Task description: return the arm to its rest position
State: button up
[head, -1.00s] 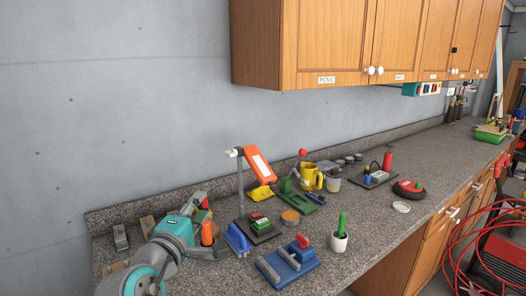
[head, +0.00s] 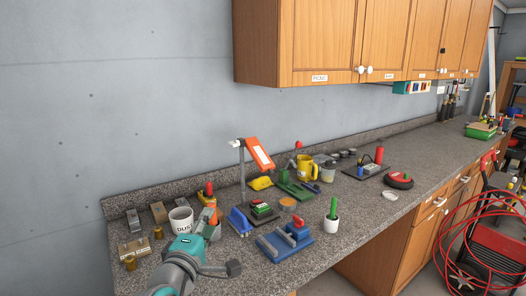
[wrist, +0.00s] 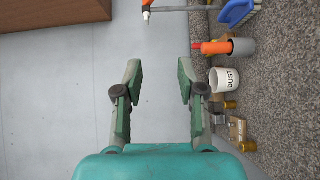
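My arm's teal wrist (head: 188,246) shows at the bottom left of the head view, low in front of the counter's left part. My gripper (wrist: 157,78) is open and empty in the wrist view, its two fingers wide apart with only grey wall between them. In the head view its dark finger parts are partly hidden by the wrist. The white DUST cup (head: 181,220) stands behind the wrist; it also shows right of the fingers in the wrist view (wrist: 226,80). No contact is visible.
An orange-handled tool (head: 211,212) stands in a grey holder close by the wrist. Wooden cabinets (head: 300,45) hang above.

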jog(key=s+d+f+y, duration=0.1)
jog(key=s+d+f, duration=0.15)
jog(key=f, duration=0.45)
jog(key=s+d+f+g+y, duration=0.1)
jog(key=d+f, duration=0.3)
jog(key=f, duration=0.2)
jog(key=s+d+f+y, duration=0.1)
jog(key=d+f, duration=0.3)
jog(key=f, duration=0.3)
jog(key=s+d+f+m+g+y, duration=0.1)
jog(key=s+d+f+m, duration=0.2)
jog(key=s+d+f, duration=0.75)
jog(key=s+d+f+m+g, duration=0.1)
jog(key=s+d+f+m, duration=0.15)
jog(key=s, duration=0.65)
jog(key=s+d+f+m, duration=0.1)
jog(key=s+d+m, duration=0.15)
jog(key=s, duration=0.65)
jog(key=s+d+r+m, duration=0.2)
jog(key=s+r+m, duration=0.1)
jog(key=s, duration=0.5)
jog(key=s+d+r+m+h, duration=0.1)
jog(key=s+d+r+m, duration=0.2)
jog(key=s, duration=0.6)
jog(key=shift+r+m, duration=0.4)
jog(key=shift+m, duration=0.7)
